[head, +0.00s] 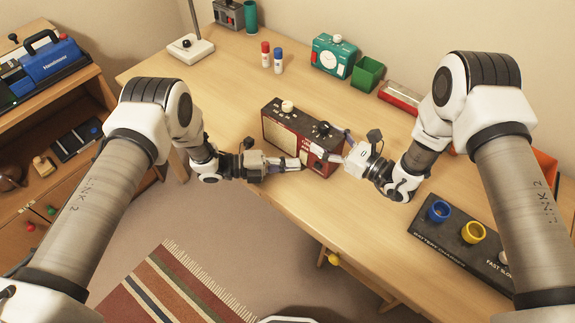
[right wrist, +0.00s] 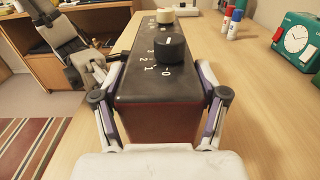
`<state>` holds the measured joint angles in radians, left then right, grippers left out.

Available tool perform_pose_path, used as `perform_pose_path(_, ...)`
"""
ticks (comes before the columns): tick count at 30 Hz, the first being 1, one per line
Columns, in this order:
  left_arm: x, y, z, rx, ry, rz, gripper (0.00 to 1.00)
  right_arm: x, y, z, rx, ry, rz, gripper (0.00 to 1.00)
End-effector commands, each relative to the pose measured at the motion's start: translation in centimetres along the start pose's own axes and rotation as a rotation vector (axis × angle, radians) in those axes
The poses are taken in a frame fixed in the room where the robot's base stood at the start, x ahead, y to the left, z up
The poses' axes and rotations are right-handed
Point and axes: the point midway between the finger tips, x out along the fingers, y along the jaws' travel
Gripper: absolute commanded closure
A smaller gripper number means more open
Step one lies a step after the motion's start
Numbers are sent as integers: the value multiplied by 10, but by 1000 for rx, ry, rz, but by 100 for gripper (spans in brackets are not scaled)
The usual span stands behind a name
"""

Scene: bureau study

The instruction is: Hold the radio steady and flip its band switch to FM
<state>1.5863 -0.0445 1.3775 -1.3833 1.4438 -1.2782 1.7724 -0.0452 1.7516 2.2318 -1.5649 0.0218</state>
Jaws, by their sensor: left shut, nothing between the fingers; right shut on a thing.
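The red radio (head: 284,127) with a dark top stands upright near the front edge of the desk (head: 375,207). A cream knob and a black knob (right wrist: 170,47) sit on its top; the black one has numbers beside it. My right gripper (head: 327,148) is shut on the radio's right end, with one finger on each side in the right wrist view (right wrist: 163,105). My left gripper (head: 302,164) is shut and empty, its tips close to the radio's front face. I cannot tell whether they touch it. The band switch cannot be made out.
A green clock (head: 333,56), a green box (head: 367,74) and red and blue tubes (head: 278,61) stand behind the radio. The desk left of the radio is clear.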

Motion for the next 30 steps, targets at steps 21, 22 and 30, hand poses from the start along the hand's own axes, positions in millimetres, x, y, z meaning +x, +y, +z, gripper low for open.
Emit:
perform_pose_path(21, -45, 2, 5, 26, -6, -28, 100, 0, 0, 0, 0, -1, 1, 97)
perform_pose_path(22, -52, 2, 4, 27, -5, -28, 100, 0, 0, 0, 1, -1, 1, 97)
perform_pose_path(30, -107, 4, 4, 27, -2, -27, 100, 0, 0, 0, 1, 0, 1, 97)
